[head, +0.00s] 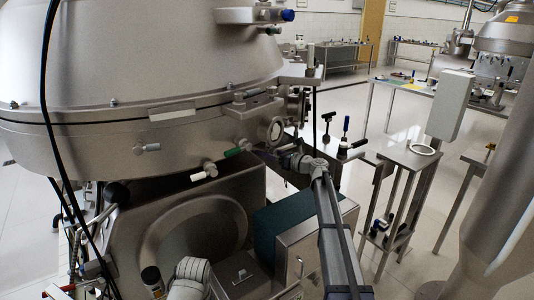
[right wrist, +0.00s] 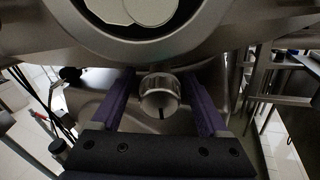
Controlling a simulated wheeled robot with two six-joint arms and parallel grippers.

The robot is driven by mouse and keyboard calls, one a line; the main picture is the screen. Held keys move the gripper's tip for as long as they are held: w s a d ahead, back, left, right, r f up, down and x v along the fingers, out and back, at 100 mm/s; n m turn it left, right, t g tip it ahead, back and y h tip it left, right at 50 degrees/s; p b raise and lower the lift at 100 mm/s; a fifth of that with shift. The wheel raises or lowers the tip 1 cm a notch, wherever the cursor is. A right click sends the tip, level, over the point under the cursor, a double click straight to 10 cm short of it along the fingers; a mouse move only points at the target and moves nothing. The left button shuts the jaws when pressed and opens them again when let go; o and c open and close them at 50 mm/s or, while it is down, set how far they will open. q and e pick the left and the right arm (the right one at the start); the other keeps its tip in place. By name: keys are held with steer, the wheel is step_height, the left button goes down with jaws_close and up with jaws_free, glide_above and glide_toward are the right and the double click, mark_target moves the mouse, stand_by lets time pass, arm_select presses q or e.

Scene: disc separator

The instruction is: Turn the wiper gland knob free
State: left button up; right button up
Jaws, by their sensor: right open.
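A round metal knob with a ribbed rim and a dark mark on its face, seemingly the wiper gland knob (right wrist: 160,97), sits under a round port in the right wrist view. My right gripper (right wrist: 159,76) is open, with one purple finger on each side of the knob. Gaps show between the fingers and the knob, so it does not look gripped. In the head view my right gripper (head: 268,156) is at the lower right of the big steel bowl (head: 90,145); I cannot make out the knob there. My left gripper is not in view.
Other fittings stick out of the bowl: a green-ended one (head: 234,152), a white-ended one (head: 205,172) and a small handle (head: 148,147). A dark green and steel box (head: 315,237) stands below my right arm. A stand with a grey box (head: 450,105) is at right.

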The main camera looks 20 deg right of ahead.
jaws_close()
stand_by(0.4)
